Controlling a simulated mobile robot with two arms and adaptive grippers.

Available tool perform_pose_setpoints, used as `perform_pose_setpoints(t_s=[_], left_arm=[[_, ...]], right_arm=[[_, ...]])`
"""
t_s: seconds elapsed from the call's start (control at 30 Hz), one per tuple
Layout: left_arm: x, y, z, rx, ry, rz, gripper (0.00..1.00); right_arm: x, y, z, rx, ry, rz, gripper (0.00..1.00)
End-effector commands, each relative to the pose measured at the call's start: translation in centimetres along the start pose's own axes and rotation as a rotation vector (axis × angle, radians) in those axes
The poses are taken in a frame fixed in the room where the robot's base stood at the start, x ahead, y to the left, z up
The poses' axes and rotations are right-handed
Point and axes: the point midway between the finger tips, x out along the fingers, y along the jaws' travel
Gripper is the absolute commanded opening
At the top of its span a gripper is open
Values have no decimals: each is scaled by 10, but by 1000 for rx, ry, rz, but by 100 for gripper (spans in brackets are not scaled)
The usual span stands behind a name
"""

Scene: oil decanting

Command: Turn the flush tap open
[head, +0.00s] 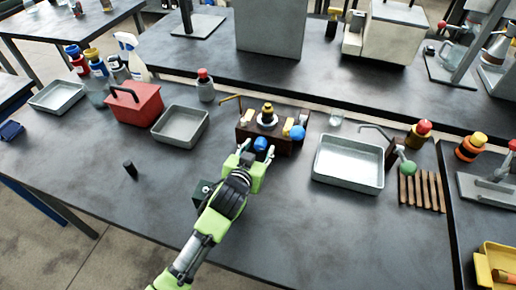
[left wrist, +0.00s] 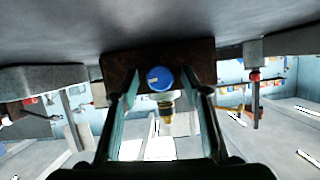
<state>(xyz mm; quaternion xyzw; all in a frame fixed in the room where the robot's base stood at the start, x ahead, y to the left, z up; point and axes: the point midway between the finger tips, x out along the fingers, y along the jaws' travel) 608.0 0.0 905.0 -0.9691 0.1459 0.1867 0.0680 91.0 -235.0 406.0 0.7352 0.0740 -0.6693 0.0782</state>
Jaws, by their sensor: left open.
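A dark brown block (head: 244,133) with fittings on it stands at the middle of the bench in the head view. It carries a blue round knob (head: 260,143) at its front, a second blue knob (head: 297,132) to the right and a black-and-yellow fitting (head: 267,113) on top. I cannot tell which part is the flush tap. My left gripper (head: 256,151) is open, its fingers pointing at the front knob. In the left wrist view one blue knob (left wrist: 160,78) shows between the fingertips, against the brown block (left wrist: 118,62); contact is not clear. My right gripper is not in view.
A grey tray (head: 347,183) lies right of the block, and another tray (head: 180,140) lies to its left beside a red box (head: 134,108). A small dark box (head: 203,190) is close beside my left arm. The bench front is largely clear.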

Motion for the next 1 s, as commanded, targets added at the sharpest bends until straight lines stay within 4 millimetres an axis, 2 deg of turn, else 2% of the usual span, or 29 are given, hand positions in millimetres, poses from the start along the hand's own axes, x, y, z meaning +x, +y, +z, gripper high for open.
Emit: perform_pose_setpoints(t_s=[0.13,0.17,0.3,0.47,0.7,0.97,1.0], left_arm=[[0,0,0,0,0,0,42],[0,0,0,0,0,0,40],[0,0,0,0,0,0,4],[0,0,0,6,-1,-2,4],[0,1,1,117,-2,-49,4],[0,1,1,127,-1,-52,4],[0,1,1,127,-1,-52,31]], right_arm=[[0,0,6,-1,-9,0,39],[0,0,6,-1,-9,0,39],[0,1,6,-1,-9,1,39],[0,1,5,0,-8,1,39],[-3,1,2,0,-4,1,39],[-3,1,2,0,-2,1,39],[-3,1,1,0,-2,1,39]])
